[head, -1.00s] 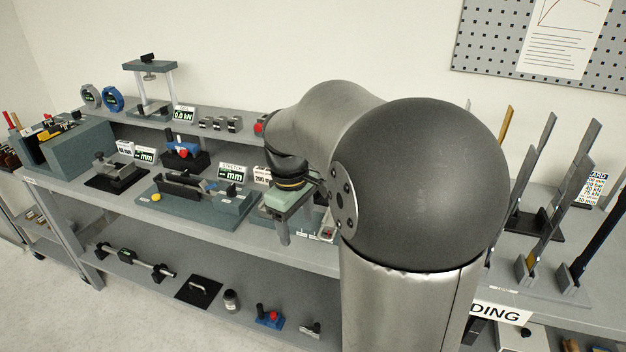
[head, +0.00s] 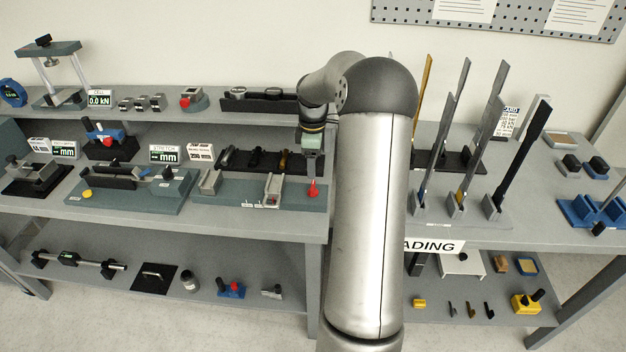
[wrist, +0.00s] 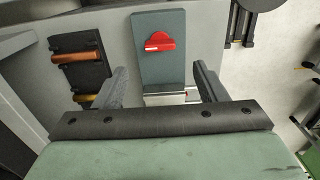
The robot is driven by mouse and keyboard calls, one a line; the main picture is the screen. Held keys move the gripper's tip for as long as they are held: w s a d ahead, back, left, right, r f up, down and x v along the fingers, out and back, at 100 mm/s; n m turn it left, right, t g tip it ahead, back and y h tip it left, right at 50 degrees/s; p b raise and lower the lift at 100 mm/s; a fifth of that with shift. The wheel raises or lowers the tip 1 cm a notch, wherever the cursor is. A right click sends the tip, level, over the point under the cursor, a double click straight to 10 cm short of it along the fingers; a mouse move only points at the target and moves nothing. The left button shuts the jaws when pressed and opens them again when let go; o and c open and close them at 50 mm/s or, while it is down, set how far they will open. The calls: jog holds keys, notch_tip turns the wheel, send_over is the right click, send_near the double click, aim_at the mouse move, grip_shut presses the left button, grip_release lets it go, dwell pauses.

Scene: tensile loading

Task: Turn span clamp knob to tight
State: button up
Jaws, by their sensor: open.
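The red clamp knob (head: 313,189) stands at the right end of a teal base plate (head: 238,192) on the bench's front. In the wrist view the red knob (wrist: 160,41) lies on the teal plate (wrist: 174,75), beyond the fingertips and between their lines. A pale mark shows on the knob's left. My gripper (wrist: 160,68) is open and empty, its two dark fingers apart, not touching the knob. In the head view my gripper (head: 311,148) hangs above and behind the knob, its fingers hard to make out. A silver clamp block (head: 272,188) sits left of the knob.
A black rack (head: 262,161) with dark and copper-coloured pieces lies behind the plate; the rack also shows in the wrist view (wrist: 80,62). Tall upright strips (head: 465,125) stand on the right. The stretch device (head: 130,188) is at left. Bare bench surrounds the plate's front.

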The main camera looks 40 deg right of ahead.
aim_at(313, 185)
notch_tip(313, 185, down, 8)
jog(key=shift+f+p, duration=0.2)
jog(key=shift+p, duration=0.45)
jog(key=c, duration=1)
